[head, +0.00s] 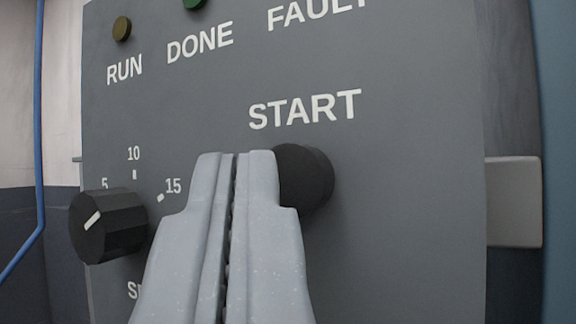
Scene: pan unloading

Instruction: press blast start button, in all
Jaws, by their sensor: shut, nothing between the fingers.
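A grey control panel (410,180) fills most of the head view. Its start button is a black round knob (308,178) below the white word START. My gripper (236,156) is shut and empty, with its tips pointing at the panel. In the picture the fingertips overlap the left part of the button. I cannot tell whether they touch it.
A black dial (108,226) with a white pointer line and marks 5, 10 and 15 sits on the panel at the left. A dull yellow lamp (122,28) is above RUN and a green lamp (194,3) above DONE. A blue cable (39,120) runs down the far left.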

